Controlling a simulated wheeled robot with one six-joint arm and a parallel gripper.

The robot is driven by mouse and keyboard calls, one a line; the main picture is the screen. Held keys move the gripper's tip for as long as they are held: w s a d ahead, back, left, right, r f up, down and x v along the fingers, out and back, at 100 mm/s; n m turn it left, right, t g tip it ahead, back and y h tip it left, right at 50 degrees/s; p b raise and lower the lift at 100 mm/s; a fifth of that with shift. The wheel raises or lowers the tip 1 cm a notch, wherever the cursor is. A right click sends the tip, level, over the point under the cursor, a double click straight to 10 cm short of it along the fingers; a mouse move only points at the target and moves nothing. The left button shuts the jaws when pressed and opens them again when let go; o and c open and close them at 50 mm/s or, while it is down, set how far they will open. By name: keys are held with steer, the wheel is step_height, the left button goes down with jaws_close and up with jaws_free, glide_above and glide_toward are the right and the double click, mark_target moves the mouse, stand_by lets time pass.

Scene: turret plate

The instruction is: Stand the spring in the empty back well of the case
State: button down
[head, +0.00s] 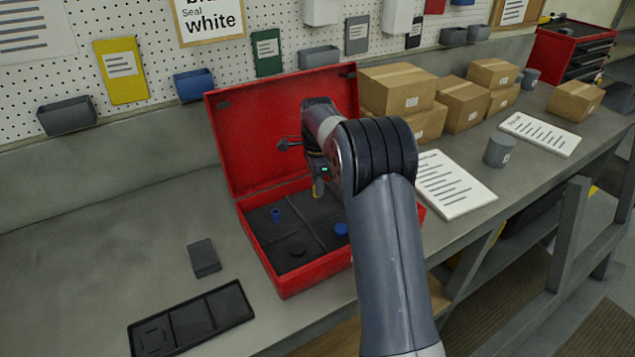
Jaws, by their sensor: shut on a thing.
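The red case (290,281) stands open on the bench, its lid raised at the back. Dark dividers split its inside into wells. A small blue cylinder stands in the back left well (276,215), a flat black round piece (297,250) is in the front left well, and a blue round piece (341,230) is in the front right well. My gripper (318,182) is shut above the back right well. A small yellowish piece (318,189), which I take for the spring, shows at its fingertips; its coils are too small to make out. My arm hides the case's right part.
A black compartment tray (222,304) and a small dark block (204,258) lie on the bench left of the case. Cardboard boxes (400,88), papers (455,184) and a grey cup (499,151) are to the right.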

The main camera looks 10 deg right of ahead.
steer(key=shift+f, duration=0.4)
steer(key=shift+f+b, duration=0.3)
steer(key=shift+f, duration=0.05)
steer(key=shift+f, duration=0.8)
stand_by(1.3)
steer(key=c, duration=1.2)
jaws_free()
steer(key=shift+r, duration=0.1)
step_height(320, 180, up, 11)
steer(key=shift+f+b, duration=0.15)
steer(key=shift+b, duration=0.45)
